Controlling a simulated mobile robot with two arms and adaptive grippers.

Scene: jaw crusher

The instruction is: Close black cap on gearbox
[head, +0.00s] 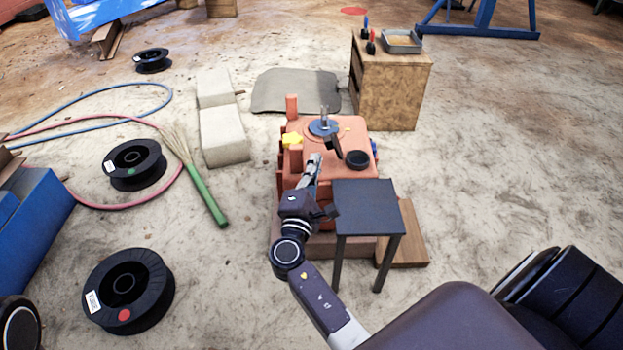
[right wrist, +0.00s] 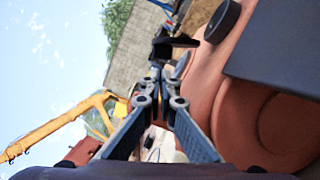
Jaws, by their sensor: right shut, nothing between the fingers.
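The orange-red gearbox (head: 350,138) stands in the middle of the head view. A round black piece (head: 357,160) sits on its top at the right; the right wrist view shows a black cylinder (right wrist: 222,20) there. A flat black piece, which looks like the tilted cap (head: 333,147), stands left of it; it appears dark beyond my fingers in the right wrist view (right wrist: 178,41). I cannot tell how it is attached. My right gripper (head: 316,160) is shut and empty, just left of and below the cap; I cannot tell whether they touch. My left gripper is out of view.
A small dark table (head: 367,207) stands close in front of the gearbox, right of my right arm. A yellow knob (head: 292,138) and a grey disc with a shaft (head: 323,127) are on the gearbox. A wooden cabinet (head: 393,95) stands behind. A broom (head: 205,195) lies left.

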